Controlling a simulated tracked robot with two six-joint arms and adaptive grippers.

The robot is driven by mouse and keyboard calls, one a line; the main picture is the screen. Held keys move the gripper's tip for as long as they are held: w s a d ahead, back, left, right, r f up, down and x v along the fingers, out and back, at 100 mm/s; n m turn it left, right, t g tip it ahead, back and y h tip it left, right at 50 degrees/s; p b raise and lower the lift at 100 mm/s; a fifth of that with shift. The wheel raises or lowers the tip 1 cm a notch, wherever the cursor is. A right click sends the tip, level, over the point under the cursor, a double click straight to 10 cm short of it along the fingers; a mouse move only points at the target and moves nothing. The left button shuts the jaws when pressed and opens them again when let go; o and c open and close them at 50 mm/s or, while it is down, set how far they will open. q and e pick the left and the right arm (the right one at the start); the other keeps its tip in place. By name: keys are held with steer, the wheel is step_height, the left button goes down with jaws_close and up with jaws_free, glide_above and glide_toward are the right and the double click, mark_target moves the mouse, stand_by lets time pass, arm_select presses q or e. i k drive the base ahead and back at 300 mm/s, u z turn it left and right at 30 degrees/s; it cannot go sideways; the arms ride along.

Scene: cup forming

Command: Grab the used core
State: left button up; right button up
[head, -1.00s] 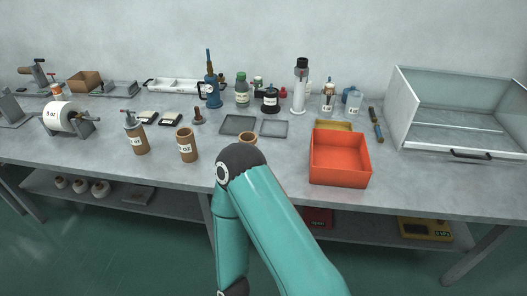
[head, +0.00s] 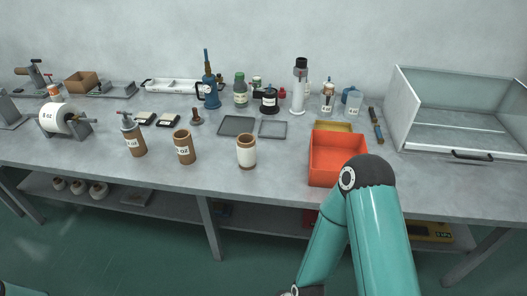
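I cannot tell for certain which object is the used core. A paper roll (head: 58,118) marked 8 oz sits on a grey stand at the left of the table. Three upright cylinders stand along the front: a brown one with a metal top (head: 134,140), an open brown one with a white label (head: 184,150), and a mostly white one with a brown rim (head: 246,153). An orange-red open bin (head: 337,172) stands right of them and looks empty inside. My teal arm is bent in front of the bin's right corner. Neither gripper shows.
Two flat grey trays (head: 272,130) lie behind the white cylinder. Bottles, a blue torch-like tool (head: 210,93) and a tall white dispenser (head: 298,90) stand at the back. A glass-sided case (head: 459,118) fills the right end. Bare table lies around the front cylinders.

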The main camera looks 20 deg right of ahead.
mark_target(247, 152)
steer(key=z, duration=0.05)
steer(key=i, duration=0.9)
